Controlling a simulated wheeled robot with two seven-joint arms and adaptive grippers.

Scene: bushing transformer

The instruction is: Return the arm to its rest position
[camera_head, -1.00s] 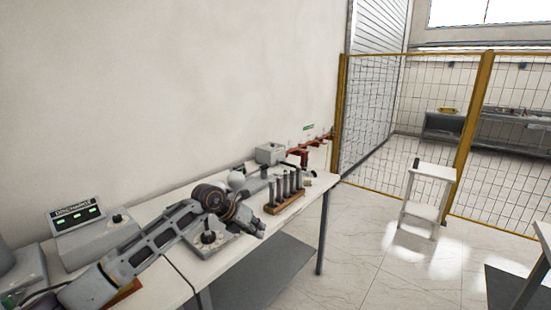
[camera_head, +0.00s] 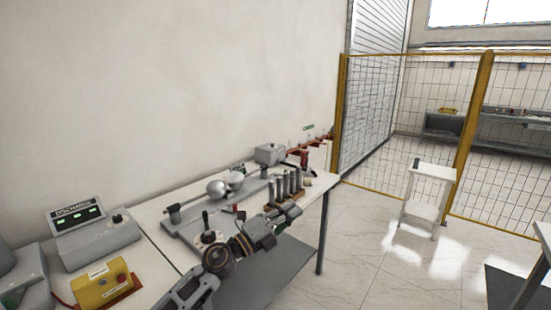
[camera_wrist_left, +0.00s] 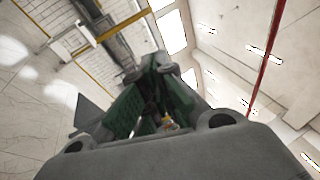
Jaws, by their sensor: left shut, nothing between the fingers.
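My left arm comes in from the bottom of the head view, low along the front edge of the workbench (camera_head: 150,229). Its gripper (camera_head: 291,213) points to the right and away, near the front of a rack of grey cylinders (camera_head: 284,187). I cannot tell from this angle whether it touches the rack. In the left wrist view the gripper (camera_wrist_left: 160,68) has its green-padded fingers closed together at the tips, with nothing held. Beyond the fingers are floor, fence and ceiling. My right gripper is not in view.
On the bench are a discharge display box (camera_head: 78,215), a yellow control box (camera_head: 103,284), a joystick panel (camera_head: 207,239) and two metal spheres (camera_head: 217,189). A white stool (camera_head: 430,180) stands before the yellow-framed fence (camera_head: 478,130).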

